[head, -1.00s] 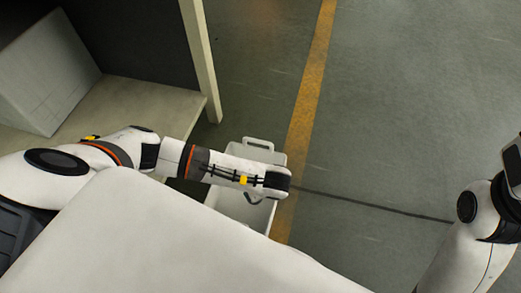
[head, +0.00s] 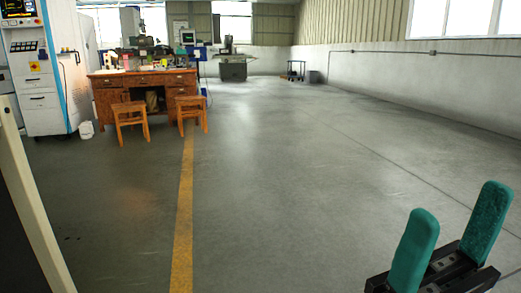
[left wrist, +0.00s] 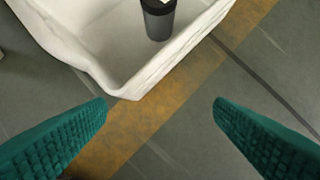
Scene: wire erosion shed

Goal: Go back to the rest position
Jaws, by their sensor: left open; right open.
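My right gripper (head: 452,242) shows at the lower right of the head view, its two green fingers apart with nothing between them. My left gripper (left wrist: 160,125) shows in the left wrist view, its green textured fingers wide apart and empty. Beyond its fingertips is a white bin (left wrist: 85,62), with a dark cup-like object (left wrist: 158,22) inside it. The left arm is outside the head view now.
A wooden desk (head: 150,92) with two stools (head: 131,120) stands at the far left, beside a tall white machine cabinet (head: 45,75). A pale post (head: 28,205) stands close at left. The floor ahead is open, with a yellow line (head: 184,215).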

